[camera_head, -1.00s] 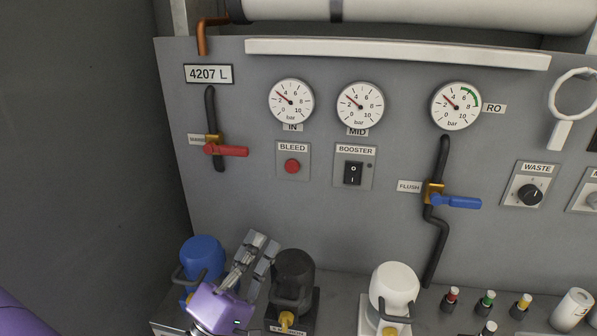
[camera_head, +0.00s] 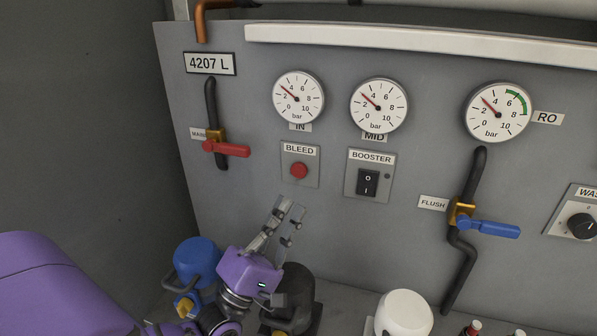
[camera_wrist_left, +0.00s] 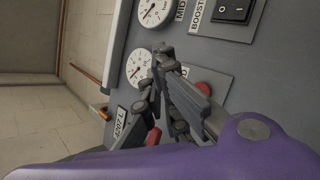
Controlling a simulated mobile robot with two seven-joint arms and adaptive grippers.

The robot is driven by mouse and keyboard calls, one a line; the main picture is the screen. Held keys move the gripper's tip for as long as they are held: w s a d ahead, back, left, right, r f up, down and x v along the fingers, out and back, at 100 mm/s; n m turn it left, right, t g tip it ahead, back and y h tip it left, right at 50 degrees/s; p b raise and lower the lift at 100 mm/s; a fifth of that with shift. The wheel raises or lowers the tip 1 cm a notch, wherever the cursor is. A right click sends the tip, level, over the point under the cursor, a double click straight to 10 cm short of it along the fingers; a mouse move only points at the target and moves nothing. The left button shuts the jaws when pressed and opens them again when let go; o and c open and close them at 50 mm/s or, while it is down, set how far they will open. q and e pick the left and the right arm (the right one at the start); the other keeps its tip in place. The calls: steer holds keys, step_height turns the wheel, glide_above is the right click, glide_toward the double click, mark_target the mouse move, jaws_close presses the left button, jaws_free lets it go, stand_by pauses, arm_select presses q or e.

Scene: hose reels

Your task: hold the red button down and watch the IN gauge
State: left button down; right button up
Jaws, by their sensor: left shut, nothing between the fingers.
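The red button (camera_head: 299,170) sits on a grey plate labelled BLEED on the upright panel. The IN gauge (camera_head: 298,97) is above it, its red needle between 2 and 4 bar. My left gripper (camera_head: 286,208) is shut and empty, its fingers pointing up, below and slightly left of the button in the head view. A gap shows between fingertips and button there. In the left wrist view the button (camera_wrist_left: 204,89) is partly hidden behind my fingers (camera_wrist_left: 160,62), and the IN gauge (camera_wrist_left: 138,66) shows beyond them. My right gripper is in neither view.
A red-handled valve (camera_head: 228,149) is left of the button and the BOOSTER switch (camera_head: 367,182) is right. A blue-handled FLUSH valve (camera_head: 488,227) is farther right. Blue (camera_head: 196,258), black (camera_head: 296,290) and white (camera_head: 404,313) housings stand below the panel.

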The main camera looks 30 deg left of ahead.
mark_target(298, 171)
arm_select(q)
steer(key=w+a+b, duration=0.1)
steer(key=w+a, duration=0.1)
steer(key=w, duration=0.6)
steer(key=shift+w, duration=0.15)
stand_by(0.9)
steer(key=shift+w+b, duration=0.1)
steer(key=shift+b, duration=0.2)
steer(key=shift+w+a+h, duration=0.1)
steer(key=shift+w+h, duration=0.2)
steer(key=shift+w, duration=0.05)
